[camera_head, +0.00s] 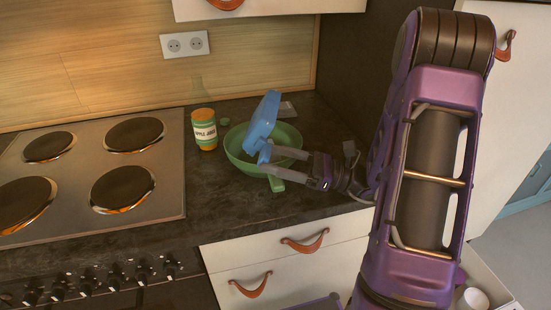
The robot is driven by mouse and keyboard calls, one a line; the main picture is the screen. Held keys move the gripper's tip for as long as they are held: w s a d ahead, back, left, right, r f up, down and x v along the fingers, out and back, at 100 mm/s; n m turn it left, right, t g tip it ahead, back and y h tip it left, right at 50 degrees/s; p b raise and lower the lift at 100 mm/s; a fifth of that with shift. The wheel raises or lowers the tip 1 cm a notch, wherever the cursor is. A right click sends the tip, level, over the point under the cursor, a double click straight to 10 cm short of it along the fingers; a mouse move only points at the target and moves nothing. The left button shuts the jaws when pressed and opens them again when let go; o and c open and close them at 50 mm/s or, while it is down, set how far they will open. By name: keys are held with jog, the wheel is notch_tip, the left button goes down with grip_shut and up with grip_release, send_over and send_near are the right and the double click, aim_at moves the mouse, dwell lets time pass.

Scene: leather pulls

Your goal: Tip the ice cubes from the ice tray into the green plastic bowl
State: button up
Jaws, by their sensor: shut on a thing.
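The blue ice tray (263,119) is steeply tilted above the green plastic bowl (238,161). My gripper (264,163) reaches in from the right and is shut on the tray's lower end. The bowl stands on the dark counter, with its handle pointing toward the front edge. The tray and my gripper hide part of the bowl's inside. I cannot make out any ice cubes, in the tray or in the bowl.
A stove top (165,185) with several burners lies further left. Drawers (290,255) with leather pulls are below the counter. The counter (225,205) in front of the bowl is clear.

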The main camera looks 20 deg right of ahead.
aim_at(264, 149)
jog(key=shift+a, duration=0.1)
dwell(0.6)
jog(key=shift+a+g+h+b, duration=0.4)
jog(key=shift+g+h+b, duration=0.15)
jog(key=shift+h, duration=0.15)
jog(key=shift+w+a+r+g+h+b, duration=0.15)
jog(key=shift+a+r+g+h+b, duration=0.15)
jog(key=shift+h+b, duration=0.35)
jog(key=shift+w+r+h, duration=0.15)
jog(key=shift+r+h, duration=0.3)
jog(key=shift+h, duration=0.2)
jog(key=shift+w+a+r+h, duration=0.15)
jog(key=shift+a+r+h, duration=0.15)
jog(key=shift+r+h, duration=0.35)
jog(key=w+a+r+g+h+p, duration=0.1)
jog(key=a+r+g+h+p, duration=0.1)
jog(key=h, duration=0.6)
jog(key=w+a+r+g+h+p, duration=0.2)
jog(key=a+g+h+p, duration=0.3)
jog(key=h+p, duration=0.4)
jog(key=shift+w+a+r, duration=0.15)
jog(key=shift+w+a, duration=0.1)
jog(key=shift+a, duration=0.6)
